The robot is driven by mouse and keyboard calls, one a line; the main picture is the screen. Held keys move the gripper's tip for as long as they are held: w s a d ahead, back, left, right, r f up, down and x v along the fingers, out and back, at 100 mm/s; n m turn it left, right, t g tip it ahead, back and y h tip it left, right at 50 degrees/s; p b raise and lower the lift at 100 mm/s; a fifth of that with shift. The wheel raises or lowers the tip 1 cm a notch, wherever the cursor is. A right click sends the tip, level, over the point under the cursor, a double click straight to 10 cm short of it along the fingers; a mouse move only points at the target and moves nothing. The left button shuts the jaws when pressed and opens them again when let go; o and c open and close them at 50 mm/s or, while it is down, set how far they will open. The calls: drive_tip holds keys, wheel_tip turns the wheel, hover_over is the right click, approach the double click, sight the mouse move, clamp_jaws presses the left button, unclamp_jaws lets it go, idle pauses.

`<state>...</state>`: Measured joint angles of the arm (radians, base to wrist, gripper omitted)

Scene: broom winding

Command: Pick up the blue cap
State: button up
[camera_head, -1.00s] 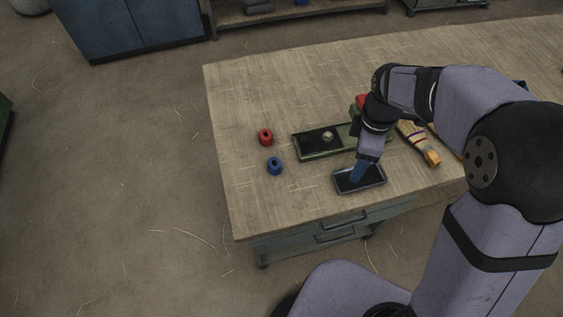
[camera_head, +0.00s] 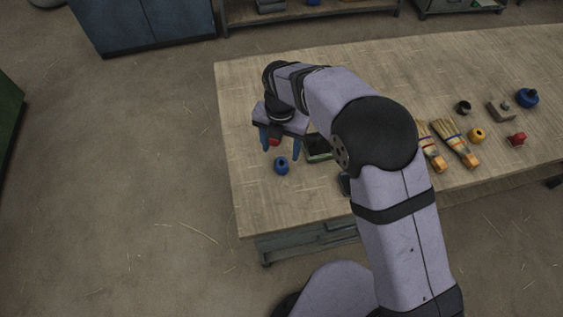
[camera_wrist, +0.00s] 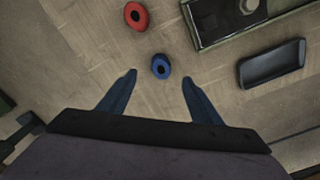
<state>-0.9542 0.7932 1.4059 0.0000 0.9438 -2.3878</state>
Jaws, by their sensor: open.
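The blue cap (camera_head: 281,166) stands on the wooden table near its left front part, a small ring-like piece with a dark hole in its top. It also shows in the wrist view (camera_wrist: 160,66), just beyond the fingertips and centred between them. My gripper (camera_head: 280,152) is open and empty, its two blue fingers spread apart above the table. In the wrist view my gripper (camera_wrist: 159,76) points toward the cap, with no contact visible. In the head view the fingers appear slightly behind the cap.
A red cap (camera_wrist: 136,16) stands close to the blue one. A green-rimmed tray (camera_wrist: 195,32) and a small dark tray (camera_wrist: 272,63) lie to the right. Brushes (camera_head: 456,143), a yellow cap (camera_head: 477,135) and other small parts lie farther right. The table's left front is clear.

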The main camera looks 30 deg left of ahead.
sight(282, 163)
drive_tip(key=shift+d+f+p, duration=0.15)
drive_tip(key=shift+f+p, duration=1.3)
drive_tip(key=shift+f, duration=1.7)
drive_tip(key=shift+c, duration=0.4)
drive_tip(key=c, duration=1)
